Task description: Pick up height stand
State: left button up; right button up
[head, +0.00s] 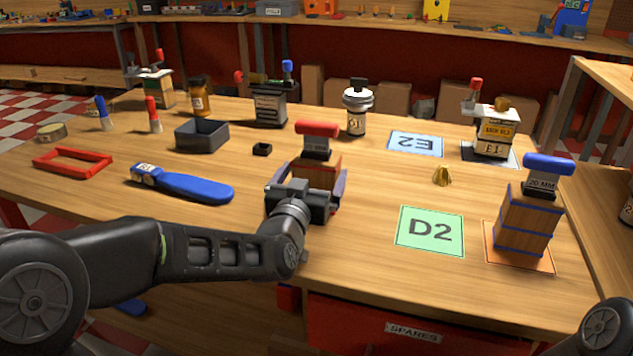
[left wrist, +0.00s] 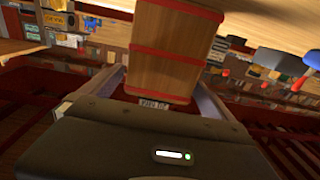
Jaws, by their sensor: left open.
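A wooden height stand with a red top (head: 317,170) stands on the table near the middle of the head view. My left gripper (head: 306,188) is open, with its fingers on either side of this stand. In the left wrist view the wooden block with red bands (left wrist: 175,55) lies between the two fingers, and a small label shows at its end. Contact with the fingers cannot be told. A similar wooden stand with a blue top (head: 525,222) stands on an orange mat at the right. My right gripper is out of view; only part of that arm shows.
A green D2 card (head: 430,231) and a blue E2 card (head: 416,144) lie bare. A brass piece (head: 443,176) sits between them. A blue-handled tool (head: 182,185), a red frame (head: 72,160) and a dark bin (head: 202,135) are at the left.

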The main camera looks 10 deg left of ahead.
pick_arm(q)
jog(key=w, duration=0.3)
jog(key=shift+w, duration=0.25)
jog(key=shift+c, duration=0.4)
jog(key=c, duration=1.8)
